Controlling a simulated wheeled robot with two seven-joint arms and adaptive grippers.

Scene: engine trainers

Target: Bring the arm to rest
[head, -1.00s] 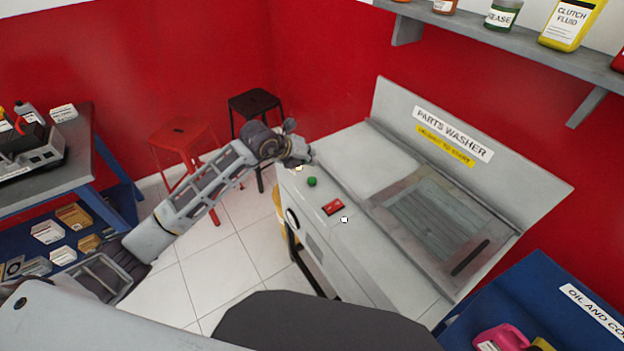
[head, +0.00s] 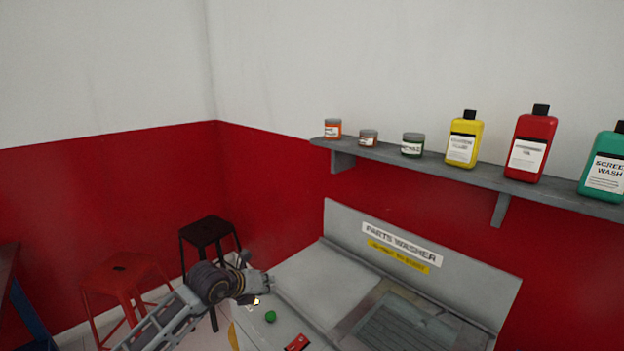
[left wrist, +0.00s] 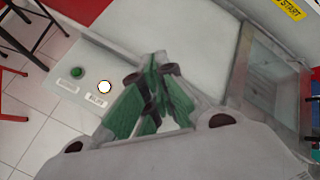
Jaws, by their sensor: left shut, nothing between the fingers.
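My left gripper (head: 264,284) is at the left end of the grey parts washer (head: 305,282), at the end of my arm coming in from below. In the left wrist view its green-padded fingers (left wrist: 155,75) are drawn together with nothing between them, in front of the washer's pale top. It looks apart from the green button (head: 270,316), which also shows in the left wrist view (left wrist: 78,72) to the left of the fingers. My right gripper is in neither view.
A red switch (head: 297,342) is on the washer's front panel. A wall shelf (head: 470,178) with jars and bottles runs above the washer. A bench edge (head: 22,310) shows at far left.

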